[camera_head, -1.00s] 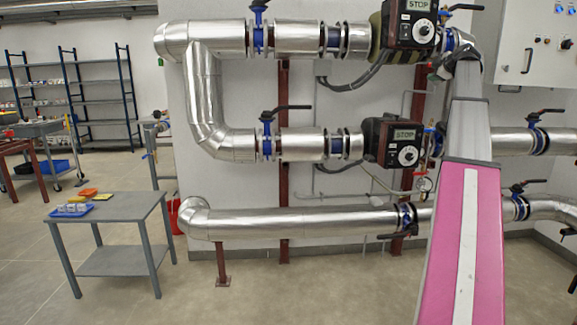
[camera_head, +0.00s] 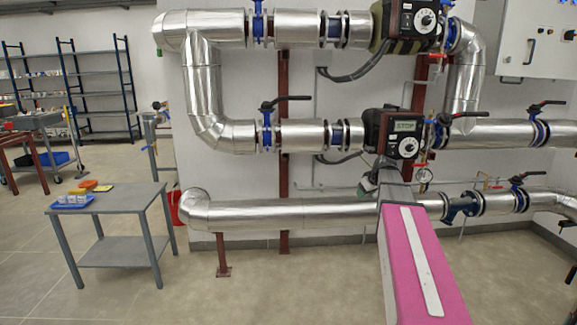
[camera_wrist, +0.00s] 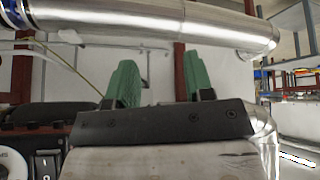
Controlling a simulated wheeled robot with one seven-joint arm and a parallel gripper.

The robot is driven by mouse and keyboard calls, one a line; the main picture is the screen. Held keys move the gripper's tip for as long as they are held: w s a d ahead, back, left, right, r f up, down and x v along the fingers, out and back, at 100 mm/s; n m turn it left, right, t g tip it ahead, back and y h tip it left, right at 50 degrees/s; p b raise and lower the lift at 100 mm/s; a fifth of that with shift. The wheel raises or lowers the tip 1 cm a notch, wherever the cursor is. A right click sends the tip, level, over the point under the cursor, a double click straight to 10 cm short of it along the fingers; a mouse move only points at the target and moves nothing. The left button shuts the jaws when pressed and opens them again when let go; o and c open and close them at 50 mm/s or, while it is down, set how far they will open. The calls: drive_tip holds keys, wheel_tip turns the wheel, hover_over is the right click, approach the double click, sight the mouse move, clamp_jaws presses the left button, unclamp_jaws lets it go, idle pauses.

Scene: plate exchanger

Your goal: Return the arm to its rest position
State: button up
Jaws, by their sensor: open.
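My gripper (camera_wrist: 160,82) is open in the wrist view, with two green fingers standing apart and nothing between them. In the head view my pink arm reaches up from the lower right. Its end shows at the green fingers (camera_head: 368,187), in front of the wall between the lower pump (camera_head: 400,135) and the bottom silver pipe (camera_head: 290,213). The gripper is just below the lower pump in the picture. Whether it touches anything cannot be told. The lower pump is a dark box with a STOP display and a round dial.
An upper pump (camera_head: 410,20) and silver pipes with blue valves with black levers line the wall. A grey control cabinet (camera_head: 530,40) hangs at upper right. A grey table (camera_head: 120,198) with a blue tray (camera_head: 72,202) stands left. The floor between is clear.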

drive_tip(key=s+a+f+m+g, duration=0.2)
drive_tip(key=s+a+f, duration=0.2)
drive_tip(key=s+f, duration=0.3)
drive_tip(key=s+a+f+m+g+h, duration=0.1)
drive_tip(key=s+a+f+m+g, duration=0.1)
drive_tip(key=s+a+f, duration=0.3)
drive_tip(key=s+a+f+m+g+h, duration=0.1)
drive_tip(key=s+a+f, duration=0.3)
drive_tip(key=s+f, duration=0.6)
drive_tip(key=s+m+g, duration=0.1)
drive_tip(key=s, duration=0.5)
drive_tip(key=shift+a+f, duration=0.25)
drive_tip(key=shift+f, duration=0.15)
